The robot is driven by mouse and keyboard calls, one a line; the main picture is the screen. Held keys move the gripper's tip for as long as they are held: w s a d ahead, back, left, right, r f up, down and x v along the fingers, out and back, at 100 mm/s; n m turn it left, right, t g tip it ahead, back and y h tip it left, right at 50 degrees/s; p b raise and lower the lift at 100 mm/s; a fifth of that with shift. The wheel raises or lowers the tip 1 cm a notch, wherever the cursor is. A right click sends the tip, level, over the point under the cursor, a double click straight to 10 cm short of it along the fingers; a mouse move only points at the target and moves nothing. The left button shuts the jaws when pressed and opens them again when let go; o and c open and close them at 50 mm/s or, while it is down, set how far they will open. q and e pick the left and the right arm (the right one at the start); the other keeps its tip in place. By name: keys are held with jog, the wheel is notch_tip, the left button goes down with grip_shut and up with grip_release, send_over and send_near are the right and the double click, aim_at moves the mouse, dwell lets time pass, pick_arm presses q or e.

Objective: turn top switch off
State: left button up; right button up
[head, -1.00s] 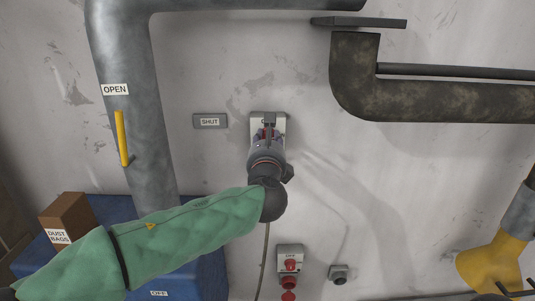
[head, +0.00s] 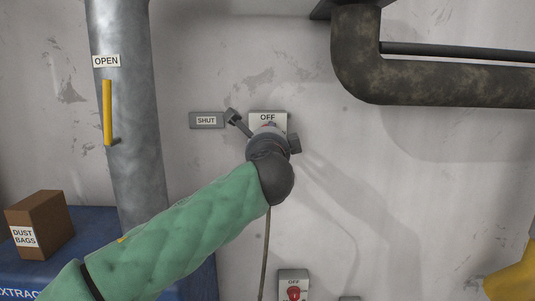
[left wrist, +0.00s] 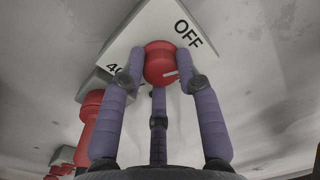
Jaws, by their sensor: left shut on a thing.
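The top switch (head: 280,116) is a pale box on the wall with OFF printed at its top. In the left wrist view its plate (left wrist: 150,30) shows OFF and part of another marking. Its round red knob (left wrist: 158,60) has a white mark pointing roughly right in that view. My left gripper (head: 267,129) is at the switch, its purple fingers (left wrist: 165,66) closed around the knob. In the head view my gripper hides most of the knob. My right gripper is in neither view.
Below is another OFF box (head: 293,278) with a red knob. A SHUT plate (head: 206,120) is left of the top switch. A grey pipe (head: 130,130) with a yellow handle (head: 107,112) stands further left. A dark pipe (head: 440,80) crosses the upper right.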

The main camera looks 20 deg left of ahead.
pick_arm(q)
jog(key=n+b, duration=0.4)
jog(key=n, duration=0.1)
jog(key=shift+s+a+r, duration=0.1)
jog(key=shift+r, duration=0.15)
dwell(0.4)
jog(key=o, duration=1.1)
jog(key=shift+w+f, duration=0.15)
jog(key=shift+w, duration=0.05)
jog(key=v, duration=1.2)
